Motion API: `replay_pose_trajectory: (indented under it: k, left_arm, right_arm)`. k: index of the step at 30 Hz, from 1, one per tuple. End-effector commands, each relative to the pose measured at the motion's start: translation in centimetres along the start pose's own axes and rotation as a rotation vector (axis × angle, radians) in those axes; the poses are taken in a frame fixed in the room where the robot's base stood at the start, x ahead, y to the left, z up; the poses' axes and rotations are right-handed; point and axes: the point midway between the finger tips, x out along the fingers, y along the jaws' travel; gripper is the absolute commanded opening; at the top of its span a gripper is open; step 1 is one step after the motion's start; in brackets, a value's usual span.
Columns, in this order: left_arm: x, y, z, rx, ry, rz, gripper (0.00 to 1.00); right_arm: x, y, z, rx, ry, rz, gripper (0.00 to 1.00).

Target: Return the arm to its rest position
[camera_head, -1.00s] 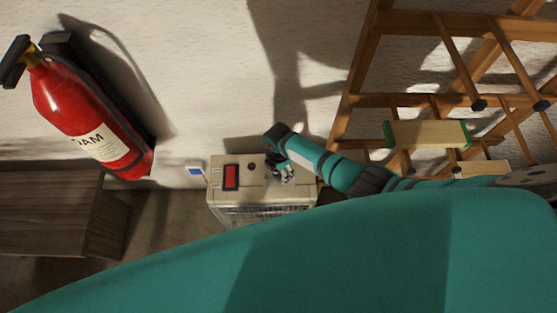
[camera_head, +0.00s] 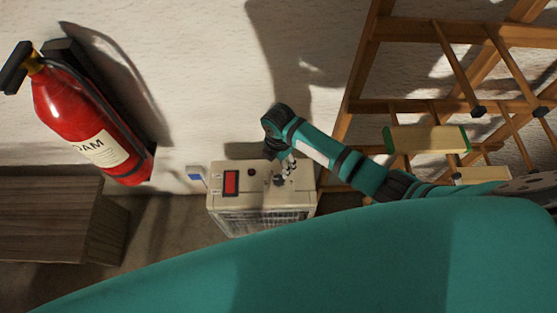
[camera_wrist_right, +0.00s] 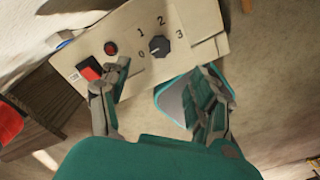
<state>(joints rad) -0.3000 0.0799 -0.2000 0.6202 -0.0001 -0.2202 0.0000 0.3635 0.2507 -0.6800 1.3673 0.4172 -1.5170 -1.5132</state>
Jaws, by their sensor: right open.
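My right arm (camera_head: 345,163) is teal and reaches in from the right in the head view. My right gripper (camera_head: 287,175) hangs over the top panel of a beige box-shaped unit (camera_head: 258,215). In the right wrist view the right gripper (camera_wrist_right: 160,95) is open, with nothing between its fingers. Beyond the fingers the panel shows a red switch (camera_wrist_right: 90,70), a small red lamp (camera_wrist_right: 111,48) and a dark knob (camera_wrist_right: 159,46) with marks 0 to 3. I cannot tell whether a finger touches the panel. My left gripper is not in view.
A red fire extinguisher (camera_head: 90,120) hangs on the pale wall at the left. A wooden cabinet (camera_head: 50,220) stands below it. A wooden rack (camera_head: 365,65) with green-ended wooden blocks (camera_head: 428,139) stands at the right, behind my arm. The wall above the unit is bare.

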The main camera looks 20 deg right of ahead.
Motion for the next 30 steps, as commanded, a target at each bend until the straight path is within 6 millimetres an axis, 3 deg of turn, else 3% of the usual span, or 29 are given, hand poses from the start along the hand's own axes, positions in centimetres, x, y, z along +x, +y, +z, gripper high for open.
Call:
replay_pose_trajectory:
  k: [10,14,18,20,24,30]
  left_arm:
    - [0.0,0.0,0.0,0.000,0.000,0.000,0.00]
    - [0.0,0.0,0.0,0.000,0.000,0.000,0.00]
    - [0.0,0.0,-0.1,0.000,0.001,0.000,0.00]
    - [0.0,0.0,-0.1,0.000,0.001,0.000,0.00]
    - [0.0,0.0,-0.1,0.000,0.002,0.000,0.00]
    - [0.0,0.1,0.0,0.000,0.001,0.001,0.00]
  right_arm:
    - [0.0,-0.1,-0.3,0.011,0.004,0.004,0.63]
    - [-0.2,-1.2,-2.5,0.135,0.038,0.036,0.63]
    - [-1.9,-4.4,-5.9,0.485,0.108,0.106,0.63]
    - [-3.2,-6.2,-6.6,0.681,0.136,0.135,0.63]
    - [-5.9,-9.9,-6.5,1.061,0.171,0.186,0.63]
    - [-8.8,-14.1,-5.5,1.423,0.185,0.234,0.63]
